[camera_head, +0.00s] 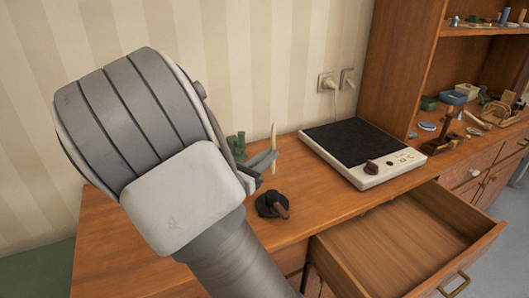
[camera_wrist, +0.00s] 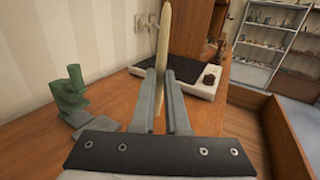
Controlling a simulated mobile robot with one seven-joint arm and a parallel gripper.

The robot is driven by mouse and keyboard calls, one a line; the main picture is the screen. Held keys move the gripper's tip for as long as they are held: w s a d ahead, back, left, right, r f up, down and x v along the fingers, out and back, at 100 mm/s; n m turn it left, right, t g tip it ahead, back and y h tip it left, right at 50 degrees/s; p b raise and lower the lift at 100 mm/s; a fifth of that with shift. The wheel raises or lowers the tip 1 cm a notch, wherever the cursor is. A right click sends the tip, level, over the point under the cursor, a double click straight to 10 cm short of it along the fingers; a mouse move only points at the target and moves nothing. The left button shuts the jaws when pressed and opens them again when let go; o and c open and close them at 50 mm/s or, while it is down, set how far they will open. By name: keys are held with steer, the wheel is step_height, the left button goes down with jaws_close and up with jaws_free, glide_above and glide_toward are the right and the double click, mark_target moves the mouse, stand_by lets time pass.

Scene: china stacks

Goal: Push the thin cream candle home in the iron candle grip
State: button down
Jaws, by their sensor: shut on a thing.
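The thin cream candle (camera_head: 273,134) stands roughly upright above the wooden counter, and it also shows in the wrist view (camera_wrist: 164,38). My gripper (camera_head: 264,161) is shut on it; in the wrist view, the two grey fingers (camera_wrist: 164,90) press on its sides. A small dark round piece with a brown stub (camera_head: 272,205) sits on the counter below my gripper. It looks like the iron candle grip, but I cannot be sure. The candle appears apart from it.
A green object (camera_head: 236,146) stands behind my gripper, at left in the wrist view (camera_wrist: 70,92). A black-topped hotplate (camera_head: 352,141) lies to the right. An open drawer (camera_head: 408,240) juts out in front. A shelf unit (camera_head: 460,70) with small items stands far right.

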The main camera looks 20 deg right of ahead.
mark_target(272, 171)
steer(key=shift+g, duration=0.3)
steer(key=shift+w+a+f+m+g+h+b, duration=0.1)
steer(key=shift+f+m+g+h+b, duration=0.4)
steer(key=shift+f, duration=1)
steer(key=shift+w+a+f+m+g+h+b, duration=0.1)
steer(key=shift+f+m+g+h+b, duration=0.3)
steer(key=shift+f, duration=1.05)
steer(key=shift+d+r+m+g+p, duration=0.15)
steer(key=shift+m+g+p, duration=0.15)
steer(key=shift+g+p, duration=0.15)
steer(key=shift+s+g, duration=0.1)
steer(key=shift+g, duration=0.25)
steer(key=shift+w+m+g+p, duration=0.2)
steer(key=shift+m+g+p, duration=0.4)
steer(key=shift+g+p, duration=0.1)
steer(key=shift+f+b, duration=1.25)
steer(key=shift+f, duration=1.25)
steer(key=c, duration=0.8)
jaws_free()
steer(key=shift+c, duration=0.2)
